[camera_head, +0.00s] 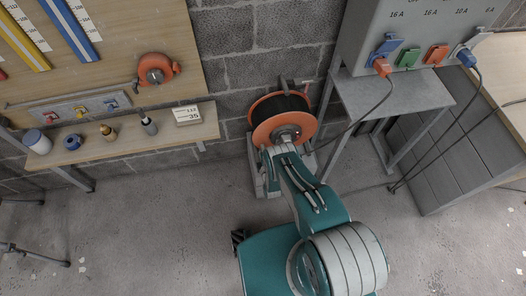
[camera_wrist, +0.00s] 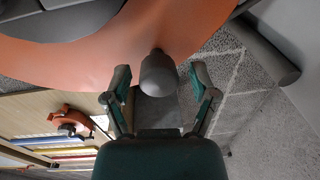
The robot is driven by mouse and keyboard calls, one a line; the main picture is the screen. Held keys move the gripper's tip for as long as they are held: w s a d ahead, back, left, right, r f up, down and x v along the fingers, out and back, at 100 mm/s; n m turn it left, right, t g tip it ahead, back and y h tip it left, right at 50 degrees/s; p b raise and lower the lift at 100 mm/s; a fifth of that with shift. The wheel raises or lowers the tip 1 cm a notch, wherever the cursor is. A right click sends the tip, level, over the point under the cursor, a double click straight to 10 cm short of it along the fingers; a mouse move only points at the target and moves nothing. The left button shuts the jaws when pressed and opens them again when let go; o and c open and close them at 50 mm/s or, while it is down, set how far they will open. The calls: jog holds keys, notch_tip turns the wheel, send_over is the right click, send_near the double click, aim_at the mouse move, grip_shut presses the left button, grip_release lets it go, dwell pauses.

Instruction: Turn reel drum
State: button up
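The reel drum (camera_head: 270,127) has an orange flange and dark windings and stands on a grey frame against the block wall. In the wrist view its orange flange (camera_wrist: 120,40) fills the top, with a grey crank knob (camera_wrist: 158,75) sticking out from it. My gripper (camera_wrist: 160,78) is open, with one finger on each side of the knob and a visible gap at both sides. In the head view my arm reaches to the front of the drum and hides most of the gripper and the knob.
A grey socket box (camera_head: 415,35) with plugged cables stands on a metal table (camera_head: 400,93) to the right. A cable runs from it towards the reel. A wooden shelf (camera_head: 120,146) with small items is on the left. An orange hand reel (camera_head: 155,69) hangs on the board above.

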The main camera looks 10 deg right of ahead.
jog(key=shift+s+d, duration=0.15)
jog(key=shift+s, duration=0.4)
jog(key=s, duration=1.1)
jog(key=shift+r, duration=0.3)
